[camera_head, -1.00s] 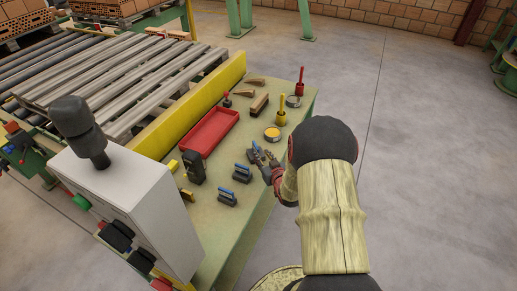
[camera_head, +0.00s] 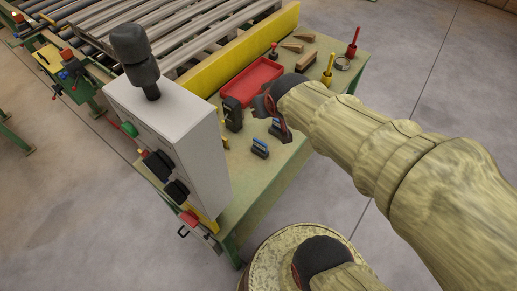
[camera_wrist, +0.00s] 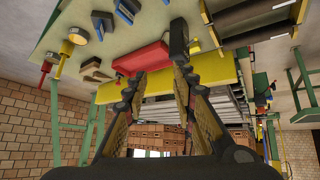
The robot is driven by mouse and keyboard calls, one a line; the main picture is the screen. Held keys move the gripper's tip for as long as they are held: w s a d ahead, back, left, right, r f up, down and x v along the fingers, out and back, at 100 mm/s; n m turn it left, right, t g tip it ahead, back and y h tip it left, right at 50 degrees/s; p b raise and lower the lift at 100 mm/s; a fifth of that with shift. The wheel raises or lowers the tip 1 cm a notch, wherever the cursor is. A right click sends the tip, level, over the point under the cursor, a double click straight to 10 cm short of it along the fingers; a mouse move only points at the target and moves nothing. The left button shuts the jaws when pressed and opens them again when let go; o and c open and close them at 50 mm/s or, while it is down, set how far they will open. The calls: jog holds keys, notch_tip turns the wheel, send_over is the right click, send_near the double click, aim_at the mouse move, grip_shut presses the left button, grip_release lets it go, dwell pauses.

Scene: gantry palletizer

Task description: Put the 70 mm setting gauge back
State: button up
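No marking can be read, so I cannot tell which thing is the 70 mm setting gauge. Two blue-handled dark blocks, a nearer one (camera_head: 260,149) and a farther one (camera_head: 278,131), stand on the green table (camera_head: 262,190). A tall black block (camera_head: 232,114) stands left of them, beside the red tray (camera_head: 252,82). My gripper (camera_head: 272,113) is above the table near the tray and partly hides the farther block. In the wrist view my gripper (camera_wrist: 159,77) has its fingers apart with nothing between them. A blue-handled block (camera_wrist: 127,10) shows at that view's top.
A grey cabinet (camera_head: 170,125) with a black post stands at the table's left end and hides part of it. A yellow rail (camera_head: 240,50) runs behind the tray. Wooden pieces (camera_head: 305,61), a yellow-handled tool (camera_head: 328,70) and a red-handled tool (camera_head: 352,42) stand farther back.

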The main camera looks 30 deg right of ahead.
jog(key=s+a+r+n+g+y, duration=0.1)
jog(key=s+a+r+g+y, duration=0.1)
jog(key=s+a, duration=0.8)
jog(key=s+r, duration=0.1)
jog(key=s, duration=0.3)
jog(key=shift+s+r+n, duration=0.2)
jog(key=shift+n, duration=0.2)
